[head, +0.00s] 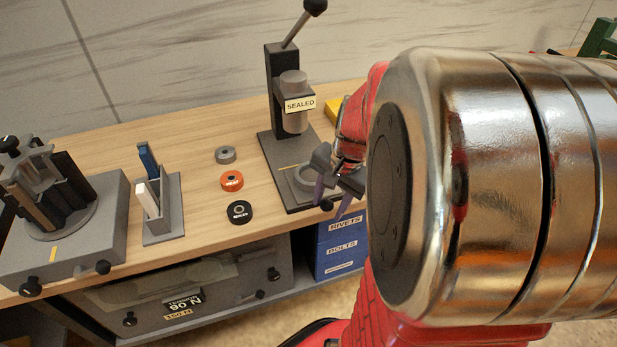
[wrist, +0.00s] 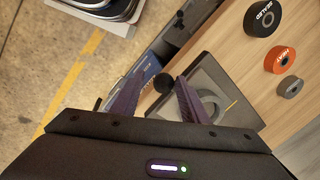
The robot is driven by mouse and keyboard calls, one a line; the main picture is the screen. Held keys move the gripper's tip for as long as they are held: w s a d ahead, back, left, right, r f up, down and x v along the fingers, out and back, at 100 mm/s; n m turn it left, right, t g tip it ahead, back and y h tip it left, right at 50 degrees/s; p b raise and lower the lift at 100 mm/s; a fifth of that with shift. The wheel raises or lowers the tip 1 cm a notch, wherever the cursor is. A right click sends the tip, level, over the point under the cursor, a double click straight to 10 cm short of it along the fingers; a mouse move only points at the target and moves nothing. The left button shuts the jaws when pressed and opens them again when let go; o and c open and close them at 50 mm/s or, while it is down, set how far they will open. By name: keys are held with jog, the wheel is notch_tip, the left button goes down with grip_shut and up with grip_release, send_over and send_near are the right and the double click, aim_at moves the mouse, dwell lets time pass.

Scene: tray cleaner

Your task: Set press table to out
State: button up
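The press (head: 288,95) stands upright on the bench with a "SEALED" label on its ram and a lever on top. Its table (head: 294,183) is a grey plate with a round ring seat, low on the dark base; the plate also shows in the wrist view (wrist: 229,91). A black knob (wrist: 163,83) is at the plate's front edge, and it shows in the head view (head: 326,204). My gripper (head: 331,206) is open at the press's front, its purple-grey fingers on either side of the knob in the wrist view (wrist: 166,86). I cannot tell whether they touch it.
Grey (head: 225,154), orange (head: 232,181) and black (head: 239,212) rings lie left of the press. A slotted holder (head: 165,225) and a grey fixture (head: 85,230) stand further left. Blue bins (head: 340,243) and a drawer unit (head: 220,290) sit below the bench edge.

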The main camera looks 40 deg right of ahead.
jog(key=shift+o, duration=0.6)
jog(key=shift+d+r, duration=0.1)
jog(key=shift+r, duration=0.35)
notch_tip(320, 180, up, 12)
jog(key=s, duration=0.2)
jog(key=shift+s+d+r, duration=0.2)
jog(key=shift+d+r, duration=0.05)
jog(key=shift+d, duration=0.1)
